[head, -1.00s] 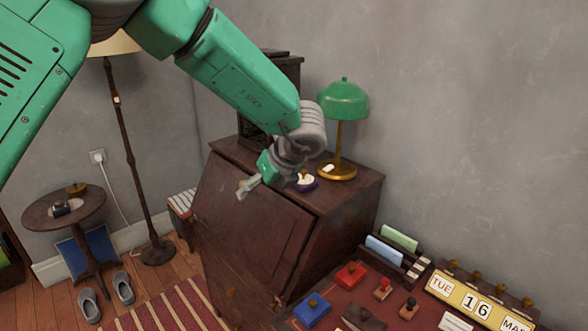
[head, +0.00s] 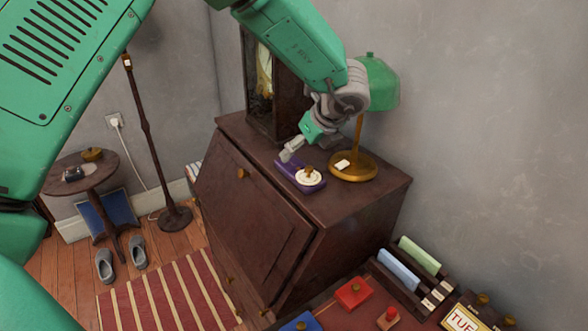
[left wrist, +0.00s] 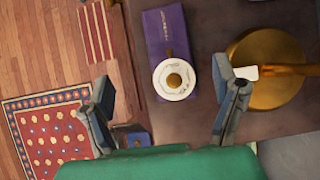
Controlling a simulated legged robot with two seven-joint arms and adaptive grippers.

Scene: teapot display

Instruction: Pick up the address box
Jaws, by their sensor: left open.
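A flat purple box (head: 289,167) with lettering lies on top of the slant-front desk (head: 352,207). A round white disc with a brass knob (head: 309,176) sits at its near end. I cannot read the lettering to confirm that this is the address box. In the left wrist view the purple box (left wrist: 166,31) lies between and beyond the fingers, with the white disc (left wrist: 174,80) facing the camera. My left gripper (head: 291,151) is open and empty above the box, beside its far side, apparently not touching it; it also shows in the left wrist view (left wrist: 164,96). My right gripper is out of view.
A green lamp with a brass base (head: 352,170) stands close right of the box, with a small white item on its base. A dark clock-like case (head: 265,95) stands behind. A lower table holds a red box (head: 354,293) and card racks (head: 398,277).

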